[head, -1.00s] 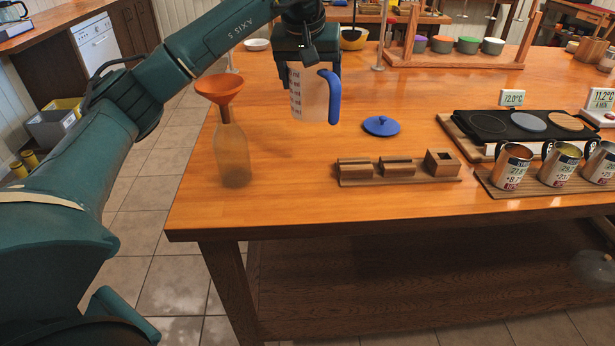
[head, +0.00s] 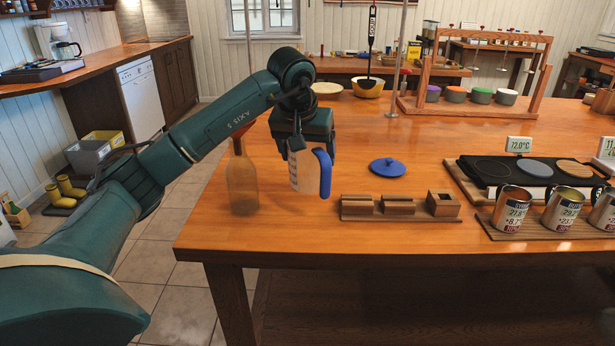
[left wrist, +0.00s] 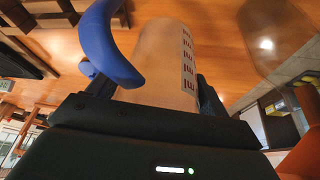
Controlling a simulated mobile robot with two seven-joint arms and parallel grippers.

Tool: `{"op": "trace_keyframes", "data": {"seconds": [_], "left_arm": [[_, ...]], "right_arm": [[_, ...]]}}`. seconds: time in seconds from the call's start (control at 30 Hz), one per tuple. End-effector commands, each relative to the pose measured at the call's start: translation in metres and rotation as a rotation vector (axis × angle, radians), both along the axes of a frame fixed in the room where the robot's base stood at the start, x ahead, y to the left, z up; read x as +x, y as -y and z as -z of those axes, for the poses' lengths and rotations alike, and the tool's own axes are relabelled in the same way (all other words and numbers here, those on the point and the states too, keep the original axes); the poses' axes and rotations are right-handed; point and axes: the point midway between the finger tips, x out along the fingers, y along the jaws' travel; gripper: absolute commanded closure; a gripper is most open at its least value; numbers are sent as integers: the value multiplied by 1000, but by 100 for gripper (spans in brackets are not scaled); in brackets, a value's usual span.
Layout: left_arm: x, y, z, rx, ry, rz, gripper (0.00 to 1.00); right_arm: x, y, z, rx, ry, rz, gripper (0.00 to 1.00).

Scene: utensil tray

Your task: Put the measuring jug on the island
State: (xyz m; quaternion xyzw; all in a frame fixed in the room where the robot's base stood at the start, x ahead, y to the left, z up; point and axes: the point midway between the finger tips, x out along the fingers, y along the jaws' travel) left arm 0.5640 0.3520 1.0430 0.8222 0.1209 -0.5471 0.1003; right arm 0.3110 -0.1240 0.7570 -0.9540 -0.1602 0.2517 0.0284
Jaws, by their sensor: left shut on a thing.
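The measuring jug (head: 304,172) is pale and translucent with a blue handle and dark markings. My left gripper (head: 297,143) is above it and shut on its upper part. The jug hangs over the left front part of the wooden island (head: 290,222); whether its base touches the top cannot be told. In the left wrist view the jug (left wrist: 160,62) extends away from the gripper (left wrist: 150,100), its blue handle at the left. My right gripper is not in view.
A bottle (head: 243,185) with an orange funnel stands close left of the jug. A blue lid (head: 387,167) and a wooden block holder (head: 400,207) lie to the right. Cans (head: 511,209) stand farther right. Bare island top lies between jug and front edge.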

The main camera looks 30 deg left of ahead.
Motion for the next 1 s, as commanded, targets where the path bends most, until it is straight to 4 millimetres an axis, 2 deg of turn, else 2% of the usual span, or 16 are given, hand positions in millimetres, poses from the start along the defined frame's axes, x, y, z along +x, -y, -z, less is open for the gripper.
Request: {"op": "trace_keyframes", "data": {"seconds": [0.17, 0.37, 0.77, 0.8, 1.0], "left_arm": [[0, 0, 14, -1, 0, -1, 49], [0, 0, 41, -2, -1, -1, 49], [0, 0, 47, -1, 2, -1, 49], [0, 0, 46, -1, 1, -1, 18], [0, 0, 46, -1, 1, -1, 2]], "right_arm": [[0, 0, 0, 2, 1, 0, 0], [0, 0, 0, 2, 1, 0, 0], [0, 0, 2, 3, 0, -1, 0], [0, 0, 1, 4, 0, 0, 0], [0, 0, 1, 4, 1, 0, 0]]}}
